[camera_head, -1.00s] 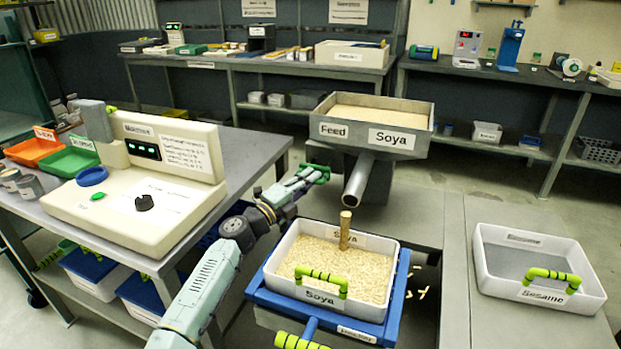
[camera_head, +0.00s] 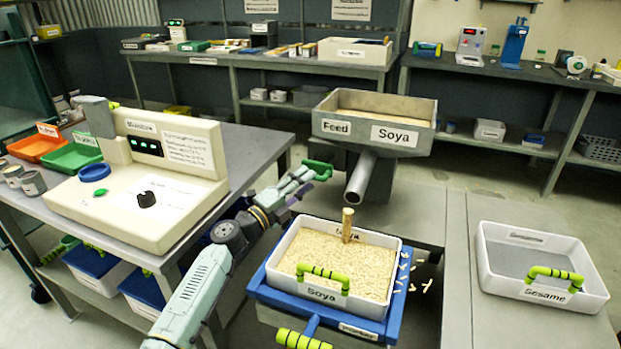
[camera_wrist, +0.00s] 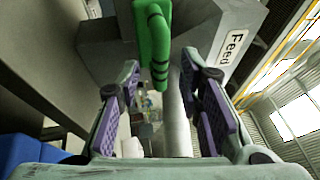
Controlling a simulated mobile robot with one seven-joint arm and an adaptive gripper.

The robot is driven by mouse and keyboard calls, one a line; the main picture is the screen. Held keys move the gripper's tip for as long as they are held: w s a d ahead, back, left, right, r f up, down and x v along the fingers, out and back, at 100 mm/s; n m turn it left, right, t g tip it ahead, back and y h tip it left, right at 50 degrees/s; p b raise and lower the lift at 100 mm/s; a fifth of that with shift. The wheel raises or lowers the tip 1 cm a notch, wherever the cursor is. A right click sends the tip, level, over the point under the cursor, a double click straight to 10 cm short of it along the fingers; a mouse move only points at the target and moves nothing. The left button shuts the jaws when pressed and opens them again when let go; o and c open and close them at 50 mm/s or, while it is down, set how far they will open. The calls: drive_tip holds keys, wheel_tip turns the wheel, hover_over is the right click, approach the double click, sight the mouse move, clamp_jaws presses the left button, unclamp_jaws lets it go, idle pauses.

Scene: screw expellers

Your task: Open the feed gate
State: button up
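The feed hopper (camera_head: 333,130), a grey box labelled Feed and Soya, stands at the centre with a slanted round spout (camera_head: 361,178). A green handle (camera_head: 320,169) sticks out at its left side, below the box. In the wrist view the green handle (camera_wrist: 157,45) hangs down near the top, ahead of and between my finger lines. My gripper (camera_head: 299,183) is beside the handle on its left; its purple-padded fingers (camera_wrist: 163,110) are spread with nothing held. Whether a finger touches the handle cannot be told. The gate plate itself is hidden.
A white Soya tray (camera_head: 283,252) full of pellets sits on a blue stand (camera_head: 262,290) below the spout, with loose pellets to its right. A cream machine (camera_head: 130,215) is on the left table. A Sesame tray (camera_head: 490,285) is at right.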

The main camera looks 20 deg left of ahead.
drive_tip(key=v, duration=0.9)
